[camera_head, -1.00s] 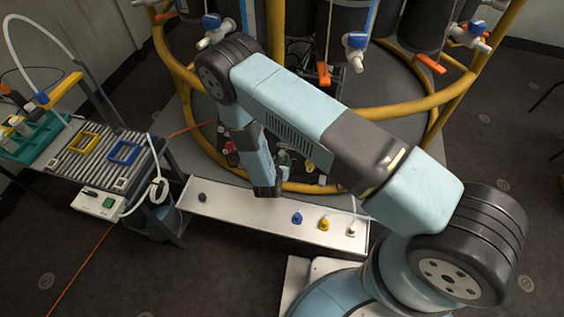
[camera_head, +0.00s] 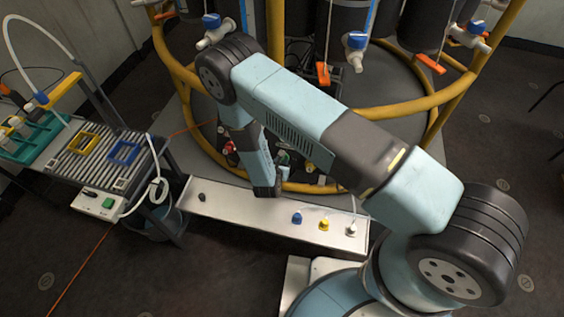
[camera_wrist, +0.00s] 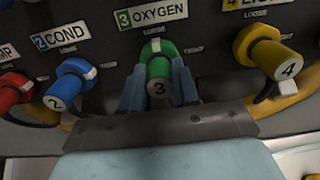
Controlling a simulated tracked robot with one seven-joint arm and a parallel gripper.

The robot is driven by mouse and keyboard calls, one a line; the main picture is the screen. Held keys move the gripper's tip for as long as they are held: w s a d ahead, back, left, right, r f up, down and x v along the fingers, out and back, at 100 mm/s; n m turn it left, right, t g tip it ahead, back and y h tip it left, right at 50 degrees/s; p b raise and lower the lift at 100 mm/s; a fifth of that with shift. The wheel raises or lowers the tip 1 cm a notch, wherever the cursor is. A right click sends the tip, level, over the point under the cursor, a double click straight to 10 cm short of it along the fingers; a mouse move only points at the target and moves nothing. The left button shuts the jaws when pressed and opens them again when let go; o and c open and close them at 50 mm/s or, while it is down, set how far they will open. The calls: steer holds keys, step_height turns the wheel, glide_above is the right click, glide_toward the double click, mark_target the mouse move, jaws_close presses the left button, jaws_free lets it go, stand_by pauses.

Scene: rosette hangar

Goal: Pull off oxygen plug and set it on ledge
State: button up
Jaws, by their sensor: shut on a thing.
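The green oxygen plug (camera_wrist: 159,78), marked 3, sits at its socket under the "3 OXYGEN" label (camera_wrist: 152,14) in the wrist view. My gripper (camera_wrist: 159,88) has one finger on each side of the plug and is shut on it. The plug's collar shows a white mark near the top. The ledge (camera_head: 240,212) is the long pale shelf in the head view, just in front of the panel. In the head view my arm hides most of the plug and my fingertips.
A blue plug (camera_wrist: 72,84) marked 2 and a yellow plug (camera_wrist: 270,60) marked 4 flank the green one closely, with a red plug (camera_wrist: 10,90) at far left. Small blue (camera_head: 297,218), yellow (camera_head: 324,224) and white (camera_head: 351,230) pieces stand on the ledge's right part. Its left-middle is clear.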

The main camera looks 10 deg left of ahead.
steer(key=shift+s, duration=0.15)
jaws_close()
steer(key=shift+v, duration=2.8)
steer(key=shift+r, duration=0.15)
steer(key=shift+s, duration=0.1)
